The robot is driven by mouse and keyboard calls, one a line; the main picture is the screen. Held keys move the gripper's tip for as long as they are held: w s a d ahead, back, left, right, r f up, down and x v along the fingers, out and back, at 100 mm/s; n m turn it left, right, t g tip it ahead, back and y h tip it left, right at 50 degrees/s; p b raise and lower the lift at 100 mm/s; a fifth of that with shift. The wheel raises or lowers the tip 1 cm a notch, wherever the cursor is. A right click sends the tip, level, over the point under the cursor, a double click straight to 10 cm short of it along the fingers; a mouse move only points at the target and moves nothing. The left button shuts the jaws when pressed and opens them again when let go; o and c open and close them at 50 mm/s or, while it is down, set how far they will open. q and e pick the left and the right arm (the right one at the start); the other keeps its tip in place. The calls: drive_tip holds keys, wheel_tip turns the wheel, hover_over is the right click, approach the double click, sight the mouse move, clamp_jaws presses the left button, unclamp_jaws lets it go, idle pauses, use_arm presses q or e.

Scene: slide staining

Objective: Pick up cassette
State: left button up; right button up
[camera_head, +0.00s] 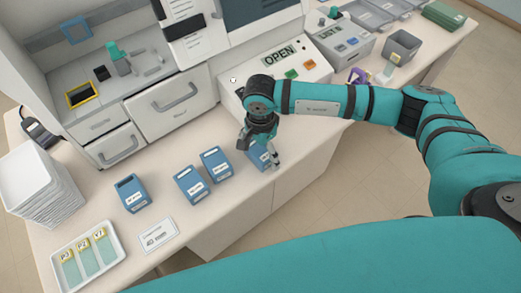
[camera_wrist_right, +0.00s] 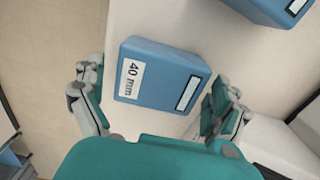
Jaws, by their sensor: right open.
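Several blue cassettes with white labels stand on the bench in the head view: one at the left (camera_head: 132,193), two in the middle (camera_head: 189,186) (camera_head: 215,163), and one at the right (camera_head: 259,158), partly hidden by my right gripper (camera_head: 260,152). In the right wrist view, a blue cassette labelled "40 mm" (camera_wrist_right: 165,75) lies between the spread fingers of my right gripper (camera_wrist_right: 158,88). Gaps show on both sides of it. A card (camera_head: 158,235) at the bench front also reads 40 mm. My left gripper is not in view.
A white tray (camera_head: 116,247) with labelled slides sits front left, near stacked white trays (camera_head: 40,182). A machine reading OPEN (camera_head: 270,75) stands behind my right gripper. Another cassette (camera_wrist_right: 270,8) is at the top of the wrist view. The bench's front edge is close.

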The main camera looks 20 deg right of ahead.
drive_tip(key=c, duration=1.2)
drive_tip(key=shift+c, duration=0.2)
drive_tip(key=shift+r, duration=0.15)
